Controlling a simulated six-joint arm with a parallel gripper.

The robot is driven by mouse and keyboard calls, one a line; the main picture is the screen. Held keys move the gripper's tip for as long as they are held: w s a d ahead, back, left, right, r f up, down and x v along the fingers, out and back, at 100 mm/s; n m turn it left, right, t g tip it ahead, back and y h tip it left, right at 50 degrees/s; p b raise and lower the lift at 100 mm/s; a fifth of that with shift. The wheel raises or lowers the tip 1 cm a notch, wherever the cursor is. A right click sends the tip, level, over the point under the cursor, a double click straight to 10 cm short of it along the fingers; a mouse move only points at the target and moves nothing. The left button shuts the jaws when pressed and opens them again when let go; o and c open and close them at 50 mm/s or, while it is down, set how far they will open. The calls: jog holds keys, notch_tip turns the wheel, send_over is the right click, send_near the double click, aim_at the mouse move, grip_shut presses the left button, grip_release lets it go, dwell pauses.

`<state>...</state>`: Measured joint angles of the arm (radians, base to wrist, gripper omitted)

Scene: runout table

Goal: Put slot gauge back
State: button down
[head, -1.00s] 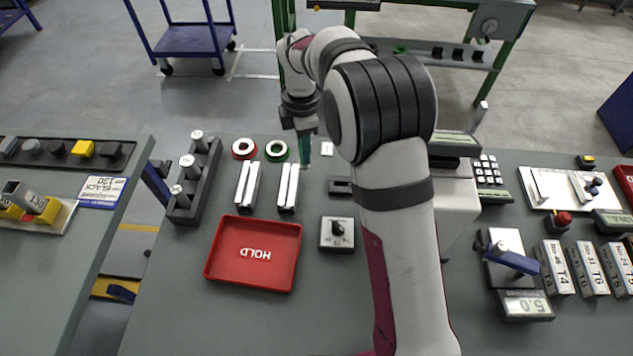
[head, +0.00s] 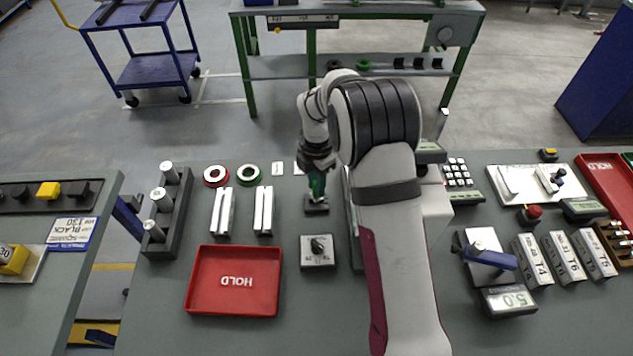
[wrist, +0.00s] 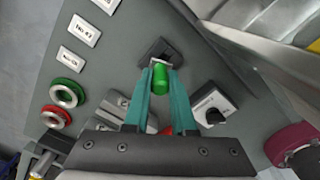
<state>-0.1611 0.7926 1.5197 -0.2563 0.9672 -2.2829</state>
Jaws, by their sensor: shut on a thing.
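My gripper (head: 317,188) is shut on the slot gauge; its bright green end (wrist: 161,80) shows between the teal fingers in the wrist view. In the head view the fingers hide most of the gauge. A small dark block (head: 317,208) with a slot lies on the table directly under the fingertips. The block also shows in the wrist view (wrist: 153,50), just beyond the green end. I cannot tell whether the gauge's lower end is inside the slot or only above it.
A selector-knob box (head: 317,252) stands just in front of the block. Red (head: 216,176) and green (head: 249,175) rings, pale metal bars (head: 264,211) and a red HOLD tray (head: 233,280) lie left. White labels (wrist: 84,31) lie near the block. My arm hides table to the right.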

jog(key=shift+f, duration=0.25)
jog(key=c, duration=0.7)
grip_release()
jog(key=shift+f, duration=0.1)
jog(key=shift+c, duration=0.2)
notch_tip(320, 180, up, 13)
